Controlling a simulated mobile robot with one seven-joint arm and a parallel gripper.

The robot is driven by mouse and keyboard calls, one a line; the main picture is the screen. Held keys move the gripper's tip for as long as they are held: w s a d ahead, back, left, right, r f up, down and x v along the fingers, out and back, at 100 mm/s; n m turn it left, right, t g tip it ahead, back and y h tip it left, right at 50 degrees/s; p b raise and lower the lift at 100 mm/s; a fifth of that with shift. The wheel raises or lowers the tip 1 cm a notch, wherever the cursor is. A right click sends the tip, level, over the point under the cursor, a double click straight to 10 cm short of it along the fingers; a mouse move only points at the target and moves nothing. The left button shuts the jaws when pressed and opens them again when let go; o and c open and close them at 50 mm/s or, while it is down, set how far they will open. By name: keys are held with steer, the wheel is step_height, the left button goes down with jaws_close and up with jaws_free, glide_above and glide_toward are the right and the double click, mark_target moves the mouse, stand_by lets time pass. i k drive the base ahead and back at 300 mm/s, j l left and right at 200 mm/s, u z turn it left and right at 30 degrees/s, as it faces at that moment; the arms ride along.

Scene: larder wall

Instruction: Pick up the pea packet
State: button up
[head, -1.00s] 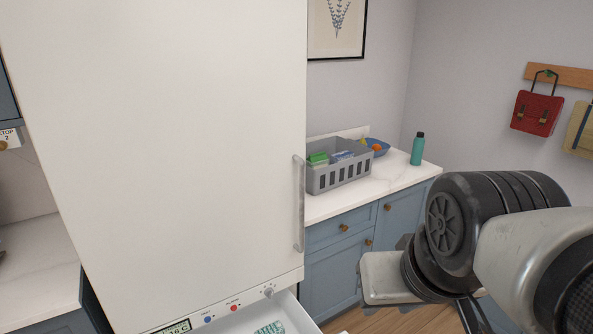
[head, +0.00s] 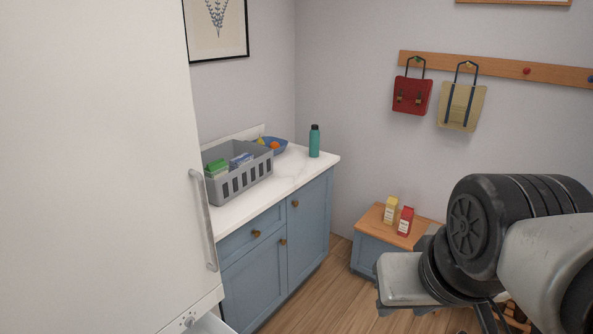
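I cannot make out a pea packet for certain in the head view. A grey slotted crate (head: 240,183) on the white counter holds a green item (head: 217,166) and blue-and-white items (head: 241,159), too small to read. A strip of an open drawer (head: 212,324) shows at the bottom left, under the white freezer door (head: 95,165); its inside is out of view. My arm fills the lower right, and the fingers of my gripper do not show.
A blue bowl of fruit (head: 279,148) and a teal bottle (head: 314,142) stand on the counter (head: 292,176). A yellow carton (head: 390,211) and a red carton (head: 405,222) stand on a low wooden-topped cabinet (head: 372,222). Bare floor (head: 318,291) lies between. Bags hang on the wall.

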mark_target(217, 168)
steer(key=z, duration=0.4)
steer(key=i+l+z, duration=0.1)
steer(key=z, duration=0.65)
steer(key=i+z, duration=0.1)
steer(key=z, duration=0.3)
steer(key=i+u, duration=0.7)
steer(key=i+l+u, duration=0.3)
steer(key=i, duration=0.15)
steer(key=i+j+u, duration=0.2)
steer(key=i+u, duration=0.85)
steer(key=i, duration=0.15)
steer(key=i+l+u, duration=0.1)
steer(key=i+u, duration=0.2)
steer(key=i, duration=0.2)
steer(key=i+l+u, duration=0.3)
steer(key=i, duration=0.15)
steer(key=j+u, duration=0.1)
steer(key=u, duration=1.2)
